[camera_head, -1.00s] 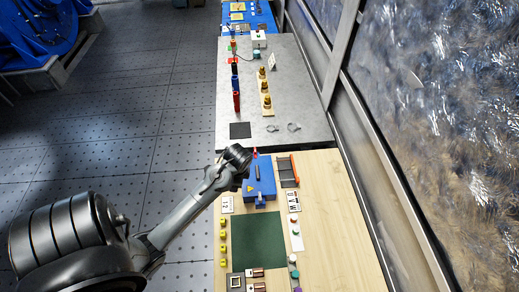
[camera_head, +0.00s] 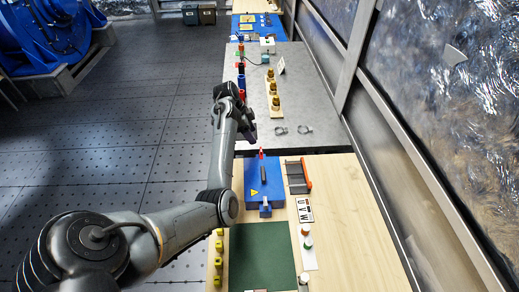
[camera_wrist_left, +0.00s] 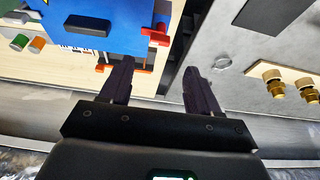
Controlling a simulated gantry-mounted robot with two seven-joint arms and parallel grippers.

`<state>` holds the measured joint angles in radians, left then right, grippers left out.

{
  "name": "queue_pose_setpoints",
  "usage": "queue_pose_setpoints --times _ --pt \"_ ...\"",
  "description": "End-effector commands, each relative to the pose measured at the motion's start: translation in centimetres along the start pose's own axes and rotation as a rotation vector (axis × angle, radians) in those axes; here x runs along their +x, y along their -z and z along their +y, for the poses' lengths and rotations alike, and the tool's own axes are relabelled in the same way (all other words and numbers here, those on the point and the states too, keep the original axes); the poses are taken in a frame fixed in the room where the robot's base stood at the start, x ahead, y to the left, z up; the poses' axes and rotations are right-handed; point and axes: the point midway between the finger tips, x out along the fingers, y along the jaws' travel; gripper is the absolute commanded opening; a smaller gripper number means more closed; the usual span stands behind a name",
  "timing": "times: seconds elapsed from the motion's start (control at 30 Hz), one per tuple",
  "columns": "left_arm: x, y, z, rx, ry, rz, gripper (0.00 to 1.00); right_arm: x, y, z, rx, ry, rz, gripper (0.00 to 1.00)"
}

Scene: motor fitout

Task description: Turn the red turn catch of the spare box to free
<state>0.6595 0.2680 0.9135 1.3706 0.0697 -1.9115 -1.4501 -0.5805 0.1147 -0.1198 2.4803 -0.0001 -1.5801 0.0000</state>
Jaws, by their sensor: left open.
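The blue spare box (camera_head: 262,180) stands on the wooden table, with a dark handle bar on top and a yellow warning label. Its red turn catch (camera_head: 262,153) is at the far edge of the box. In the left wrist view the box (camera_wrist_left: 105,20) fills the upper left, and the red catch (camera_wrist_left: 157,34) sticks out from its edge. My left gripper (camera_head: 251,134) is open and empty, beyond the box's far end and apart from the catch. In the left wrist view its spread fingers (camera_wrist_left: 159,68) lie below the catch. My right gripper is not in view.
A dark tray with an orange edge (camera_head: 298,177) stands right of the box. A green mat (camera_head: 262,255) and yellow pieces (camera_head: 218,262) lie nearer. Beyond, the grey table (camera_head: 300,105) holds brass fittings (camera_head: 273,88) and ring clamps (camera_head: 282,131). A window wall borders the right.

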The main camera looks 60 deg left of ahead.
Motion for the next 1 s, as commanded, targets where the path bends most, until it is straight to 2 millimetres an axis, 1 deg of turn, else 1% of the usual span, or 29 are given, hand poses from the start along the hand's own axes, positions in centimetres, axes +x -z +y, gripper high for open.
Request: queue_pose_setpoints --times 0.03,0.3,0.5,0.7,1.0 --pt "0.8 0.0 0.1 0.000 -0.003 -0.002 0.62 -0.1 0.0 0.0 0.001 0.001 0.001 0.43" --pt "5.3 0.0 0.1 0.000 -0.003 -0.002 0.62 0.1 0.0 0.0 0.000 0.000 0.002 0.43" --pt "7.8 -0.1 0.1 -0.001 -0.002 -0.003 0.62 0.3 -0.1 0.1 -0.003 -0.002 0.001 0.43" --pt "8.9 -0.1 0.1 -0.001 0.000 -0.003 0.62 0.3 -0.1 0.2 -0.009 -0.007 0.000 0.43" --pt "9.1 -0.1 0.1 -0.001 0.001 -0.003 0.62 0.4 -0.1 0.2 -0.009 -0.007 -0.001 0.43"
